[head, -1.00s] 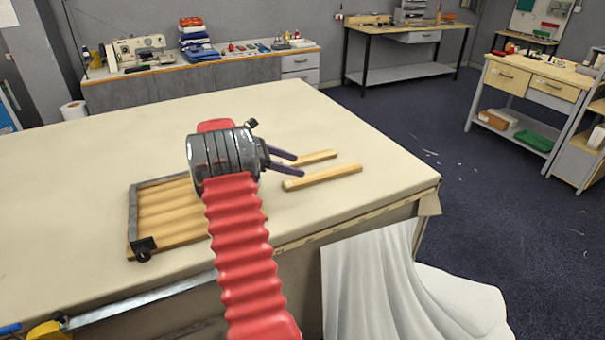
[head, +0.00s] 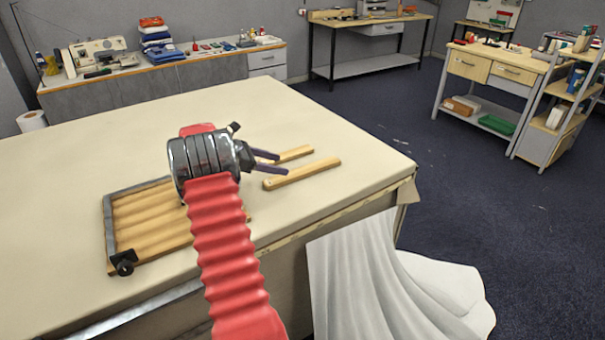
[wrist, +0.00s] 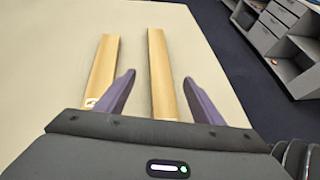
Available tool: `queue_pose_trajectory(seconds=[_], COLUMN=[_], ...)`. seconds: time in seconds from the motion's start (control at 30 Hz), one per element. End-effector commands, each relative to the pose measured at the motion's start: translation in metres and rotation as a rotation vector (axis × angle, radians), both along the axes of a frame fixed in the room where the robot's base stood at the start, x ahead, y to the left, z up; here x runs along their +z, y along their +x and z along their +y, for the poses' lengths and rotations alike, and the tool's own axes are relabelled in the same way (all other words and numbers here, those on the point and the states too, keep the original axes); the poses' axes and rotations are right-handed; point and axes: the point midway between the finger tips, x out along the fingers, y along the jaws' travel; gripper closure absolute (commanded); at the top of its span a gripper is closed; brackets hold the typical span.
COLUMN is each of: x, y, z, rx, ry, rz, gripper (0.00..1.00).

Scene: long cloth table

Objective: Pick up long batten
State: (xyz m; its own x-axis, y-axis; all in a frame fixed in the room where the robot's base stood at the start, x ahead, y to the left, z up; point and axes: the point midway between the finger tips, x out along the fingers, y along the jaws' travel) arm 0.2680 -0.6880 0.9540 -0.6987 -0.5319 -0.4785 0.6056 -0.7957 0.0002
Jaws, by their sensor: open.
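Two pale wooden battens lie apart and roughly parallel on the cloth-covered table (head: 110,150). The nearer batten (head: 310,171) looks the longer; it is the right batten (wrist: 160,60) in the wrist view, its near end hidden behind my gripper. The farther batten (head: 297,153) is partly hidden by my gripper in the head view; it is the left batten (wrist: 103,65) in the wrist view, with a small pale mark at its near end. My gripper (head: 283,164) is open and empty, over the near ends of the battens. In the wrist view its purple fingertips (wrist: 159,77) stand either side of the right batten.
A dark-framed tray (head: 106,228) with wooden slats lies left of my arm. White cloth (head: 385,275) hangs and spreads at the table's front right corner. Table surface beyond the battens is clear. Benches (head: 370,25) and shelves stand farther back across the floor.

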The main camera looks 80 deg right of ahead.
Motion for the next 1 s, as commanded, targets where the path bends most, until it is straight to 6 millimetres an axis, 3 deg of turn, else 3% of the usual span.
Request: queue_pose_trajectory(seconds=[0.2,0.73,1.0], x=[-0.016,-0.023,-0.038], y=[-0.023,-0.031,-0.053], z=[-0.017,-0.024,-0.039], rx=[0.0,0.002,0.0], ry=[0.002,0.002,0.002], rz=[0.0,0.0,0.001], gripper=[0.38,0.38,0.38])
